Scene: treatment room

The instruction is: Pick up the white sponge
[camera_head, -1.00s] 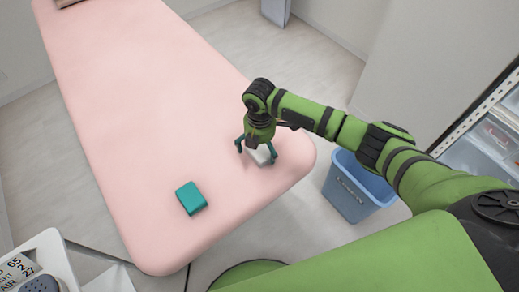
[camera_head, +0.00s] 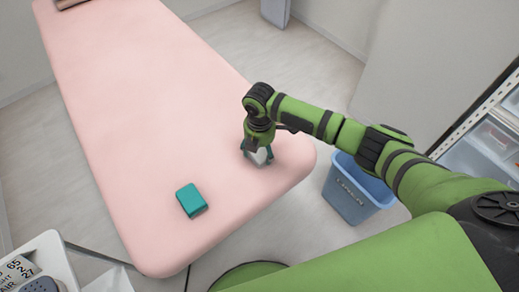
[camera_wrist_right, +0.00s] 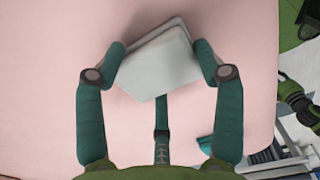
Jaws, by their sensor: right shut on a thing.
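The white sponge (camera_head: 262,157) is on the pink treatment table (camera_head: 150,110), near its right-hand end. My right gripper (camera_head: 257,153) comes down over it from above, and its fingers are shut on the sponge. In the right wrist view the sponge (camera_wrist_right: 157,62) shows as a pale block, slightly turned, between the teal fingertips of my right gripper (camera_wrist_right: 160,68), which touch it on both sides. I cannot tell whether the sponge is clear of the table surface. My left gripper is not in view.
A teal block (camera_head: 191,199) lies on the table left of my right gripper. A blue bin (camera_head: 352,190) stands on the floor beyond the table's right end. Shelving with clear drawers (camera_head: 490,140) is at the far right. A white tray (camera_head: 45,255) is at the lower left.

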